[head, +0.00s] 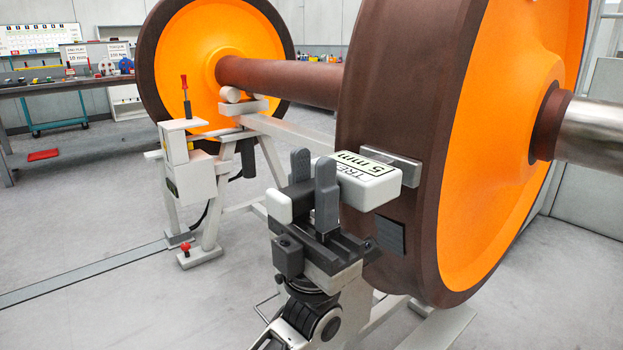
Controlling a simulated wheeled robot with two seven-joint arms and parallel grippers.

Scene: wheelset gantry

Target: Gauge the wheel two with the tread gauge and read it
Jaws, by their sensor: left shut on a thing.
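The tread gauge (370,187) is a white block with a label on top that reads "5 mm" beside a partly hidden word starting "TRE". My left gripper (313,188) is shut on it, with one dark finger on each side. The gauge's far end is at the brown tread of the near wheel (395,110), which has an orange face. A light grey bar at that end lies along the tread; I cannot tell whether it touches. A dark square patch (391,236) sits on the tread below the gauge. My right gripper is out of view.
A second orange wheel (185,60) stands behind, joined by a brown axle (285,80). A pale stand (190,170) with red-knobbed levers is left of the gauge. A workbench (60,88) with signs and small items is far left. Open floor lies at left.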

